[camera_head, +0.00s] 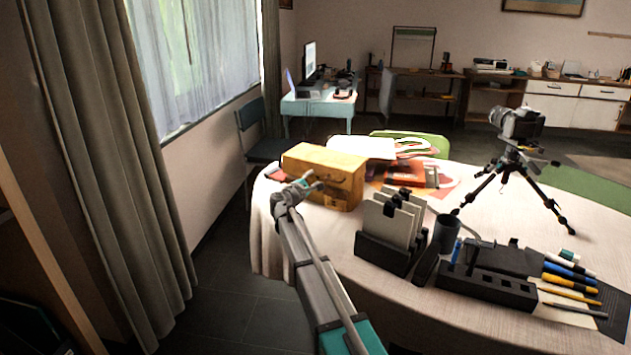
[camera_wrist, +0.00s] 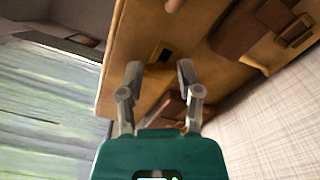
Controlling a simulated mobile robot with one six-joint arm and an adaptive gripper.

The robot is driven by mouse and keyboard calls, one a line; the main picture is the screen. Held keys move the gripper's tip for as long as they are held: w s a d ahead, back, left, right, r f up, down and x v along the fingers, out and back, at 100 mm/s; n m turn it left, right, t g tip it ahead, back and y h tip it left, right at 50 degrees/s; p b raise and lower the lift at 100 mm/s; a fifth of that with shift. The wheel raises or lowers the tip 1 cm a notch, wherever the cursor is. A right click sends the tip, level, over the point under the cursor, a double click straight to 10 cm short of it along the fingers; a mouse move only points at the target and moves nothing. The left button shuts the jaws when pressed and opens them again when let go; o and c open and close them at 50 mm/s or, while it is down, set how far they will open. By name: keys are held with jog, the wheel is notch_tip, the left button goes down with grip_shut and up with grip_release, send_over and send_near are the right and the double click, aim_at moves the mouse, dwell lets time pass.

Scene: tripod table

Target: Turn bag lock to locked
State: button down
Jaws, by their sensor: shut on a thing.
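The tan leather bag (camera_head: 320,158) stands on the near left part of the round table. My gripper (camera_head: 308,182) is at the bag's near face. In the wrist view the bag (camera_wrist: 140,25) fills the upper middle, tilted in the picture. A small dark lock (camera_wrist: 160,51) with a yellowish centre shows on its face, between the fingers of my gripper (camera_wrist: 158,72). The fingers are shut on the lock, with a gap between them. The exact contact and which way the lock is turned cannot be made out.
The table (camera_head: 300,232) has a white cloth. A black holder with cards (camera_head: 392,222) stands right of my arm. A pen tray (camera_head: 487,288) and a camera tripod (camera_head: 513,175) are further right. Papers and an orange box (camera_head: 405,175) lie beside the bag. A curtain (camera_head: 115,150) hangs at left.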

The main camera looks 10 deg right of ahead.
jog(key=m, duration=0.5)
jog(key=shift+f+m, duration=0.1)
jog(key=shift+m, duration=0.3)
jog(key=shift+c, duration=1.4)
grip_release()
jog(key=shift+s, duration=0.1)
jog(key=v, duration=1.2)
jog(key=shift+d, duration=0.1)
